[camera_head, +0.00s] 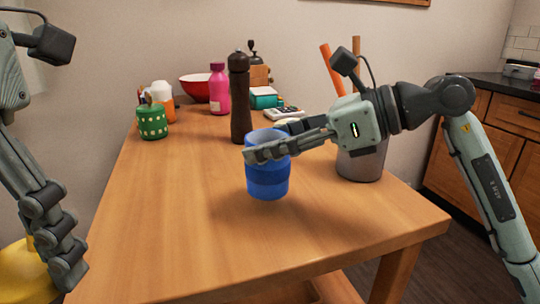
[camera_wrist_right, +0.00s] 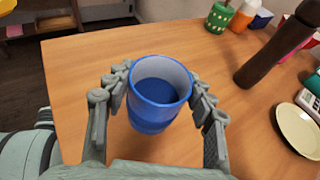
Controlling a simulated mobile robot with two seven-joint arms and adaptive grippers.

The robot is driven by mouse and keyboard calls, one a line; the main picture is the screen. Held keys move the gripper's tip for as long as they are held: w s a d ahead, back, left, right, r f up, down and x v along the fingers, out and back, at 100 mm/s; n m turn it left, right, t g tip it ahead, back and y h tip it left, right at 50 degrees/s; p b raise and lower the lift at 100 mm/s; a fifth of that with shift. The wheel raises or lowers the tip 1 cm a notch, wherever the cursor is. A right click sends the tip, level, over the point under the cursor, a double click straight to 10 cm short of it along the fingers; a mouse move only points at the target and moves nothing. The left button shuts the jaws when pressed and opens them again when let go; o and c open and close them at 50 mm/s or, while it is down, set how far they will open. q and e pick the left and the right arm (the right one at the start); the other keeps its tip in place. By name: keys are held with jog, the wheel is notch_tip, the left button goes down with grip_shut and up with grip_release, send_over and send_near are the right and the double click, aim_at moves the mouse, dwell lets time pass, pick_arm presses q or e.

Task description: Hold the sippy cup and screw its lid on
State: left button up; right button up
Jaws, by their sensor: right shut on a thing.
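The blue sippy cup (camera_head: 267,182) is upright and open at the top, with a darker band around its lower half. My right gripper (camera_head: 262,152) is shut on it, with fingers on both sides in the right wrist view (camera_wrist_right: 160,97). The cup (camera_wrist_right: 152,118) is over the front part of the table; I cannot tell whether its base touches the wood. I see no lid that I can make out for sure. My left gripper (camera_head: 66,262) hangs at the left, apart from the cup and beside the table's left edge. Its opening is unclear.
A brown pepper mill (camera_head: 240,100) stands behind the cup, and a grey utensil pot (camera_head: 360,166) stands to the right. A cream dish (camera_wrist_right: 300,128) lies near the mill. A green dotted pot (camera_head: 152,122) and a pink bottle (camera_head: 218,90) stand farther back. The front-left tabletop is clear.

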notch_tip(320, 180, down, 2)
jog(key=shift+f, duration=0.2)
pick_arm(q)
jog(key=shift+f, duration=0.1)
pick_arm(e)
jog(key=shift+f, duration=0.1)
pick_arm(q)
jog(key=shift+f, duration=0.15)
pick_arm(e)
jog(key=shift+f, duration=0.15)
jog(key=o, duration=1.7)
pick_arm(q)
jog(key=shift+r, duration=0.4)
pick_arm(e)
jog(key=shift+r, duration=0.4)
pick_arm(q)
jog(key=shift+f+b, duration=0.55)
jog(key=shift+f, duration=0.2)
pick_arm(e)
jog(key=v, duration=1.2)
